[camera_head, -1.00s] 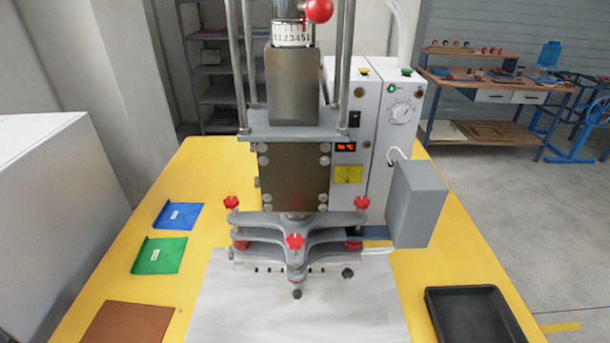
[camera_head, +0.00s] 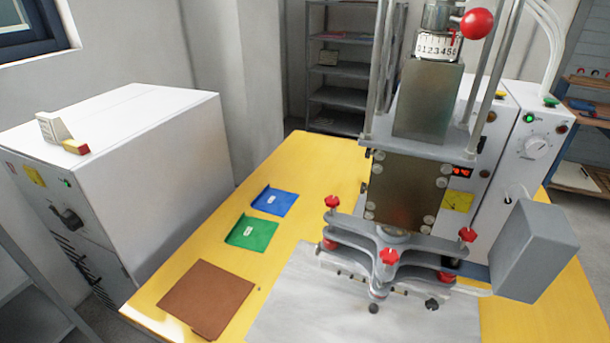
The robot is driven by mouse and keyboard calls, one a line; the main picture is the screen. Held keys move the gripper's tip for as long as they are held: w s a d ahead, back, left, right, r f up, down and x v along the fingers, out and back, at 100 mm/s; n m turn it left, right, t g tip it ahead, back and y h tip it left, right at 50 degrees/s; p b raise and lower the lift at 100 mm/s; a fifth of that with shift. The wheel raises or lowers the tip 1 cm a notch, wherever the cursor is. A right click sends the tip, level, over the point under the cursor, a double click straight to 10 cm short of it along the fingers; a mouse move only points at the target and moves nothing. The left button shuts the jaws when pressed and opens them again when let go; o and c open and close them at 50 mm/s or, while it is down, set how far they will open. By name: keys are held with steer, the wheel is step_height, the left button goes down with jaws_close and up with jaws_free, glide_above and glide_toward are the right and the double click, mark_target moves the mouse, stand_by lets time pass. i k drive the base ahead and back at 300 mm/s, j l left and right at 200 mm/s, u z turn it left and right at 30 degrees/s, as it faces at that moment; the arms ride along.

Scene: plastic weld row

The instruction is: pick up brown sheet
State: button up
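The brown sheet (camera_head: 207,298) lies flat on the yellow table (camera_head: 182,262), near its front left edge, in the head view. It is a flat square with a small tab at its lower corner, and nothing covers it. My gripper is not in the head view.
A green sheet (camera_head: 252,233) and a blue sheet (camera_head: 274,202) lie behind the brown one. The press machine (camera_head: 410,190) stands to the right on a grey plate (camera_head: 300,305). A white cabinet (camera_head: 150,170) stands left of the table. Shelves (camera_head: 337,71) stand at the back.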

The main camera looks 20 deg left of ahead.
mark_target(207, 297)
steer(key=u, duration=1.3)
